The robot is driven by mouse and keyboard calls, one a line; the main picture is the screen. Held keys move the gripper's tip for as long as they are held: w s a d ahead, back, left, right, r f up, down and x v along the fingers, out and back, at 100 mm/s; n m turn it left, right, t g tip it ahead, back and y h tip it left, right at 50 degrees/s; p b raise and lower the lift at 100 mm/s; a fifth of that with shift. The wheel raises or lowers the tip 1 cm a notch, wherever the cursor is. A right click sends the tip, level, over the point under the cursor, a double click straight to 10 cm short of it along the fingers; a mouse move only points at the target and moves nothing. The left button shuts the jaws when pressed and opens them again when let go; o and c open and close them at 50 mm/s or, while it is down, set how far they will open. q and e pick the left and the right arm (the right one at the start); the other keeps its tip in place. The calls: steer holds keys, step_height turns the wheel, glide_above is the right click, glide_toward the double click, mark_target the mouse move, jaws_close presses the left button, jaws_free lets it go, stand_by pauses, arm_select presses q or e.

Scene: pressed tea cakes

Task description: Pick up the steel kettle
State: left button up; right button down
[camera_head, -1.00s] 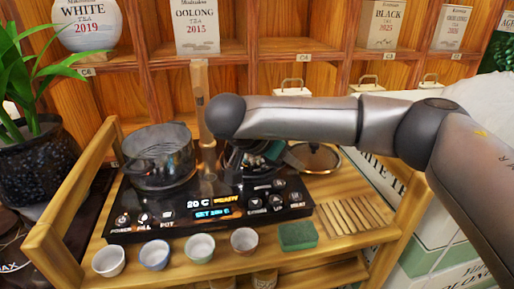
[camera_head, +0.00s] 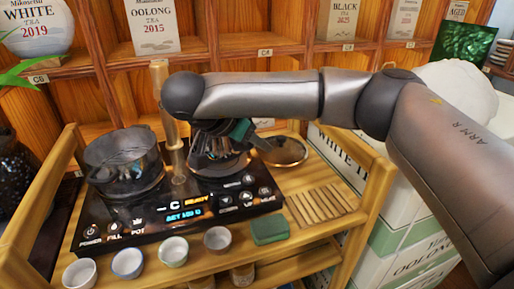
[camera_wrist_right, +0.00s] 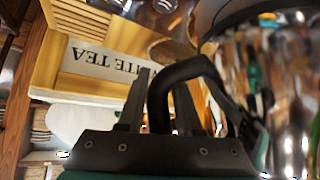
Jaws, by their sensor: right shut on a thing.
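The steel kettle (camera_head: 207,152) is above the right plate of the black stove (camera_head: 150,220), mostly hidden behind my right arm and gripper. The kettle's shiny body fills the right side of the wrist view (camera_wrist_right: 292,75). Its black handle (camera_wrist_right: 180,70) passes between the fingers there. My right gripper (camera_head: 238,132) is shut on this handle; its dark fingers also show in the wrist view (camera_wrist_right: 163,88). I cannot tell exactly how far the kettle's base is from the plate. My left gripper is not in view.
A glass pot (camera_head: 124,160) stands on the stove's left plate. A bamboo post (camera_head: 165,100) rises close beside the kettle. Several cups (camera_head: 174,250) and a green sponge (camera_head: 270,231) line the front. Shelves stand behind.

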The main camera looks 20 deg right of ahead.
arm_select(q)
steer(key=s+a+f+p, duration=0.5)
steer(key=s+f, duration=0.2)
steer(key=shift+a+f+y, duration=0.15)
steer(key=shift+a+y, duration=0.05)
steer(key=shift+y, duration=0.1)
arm_select(e)
step_height(320, 180, up, 16)
steer(key=shift+r, duration=0.25)
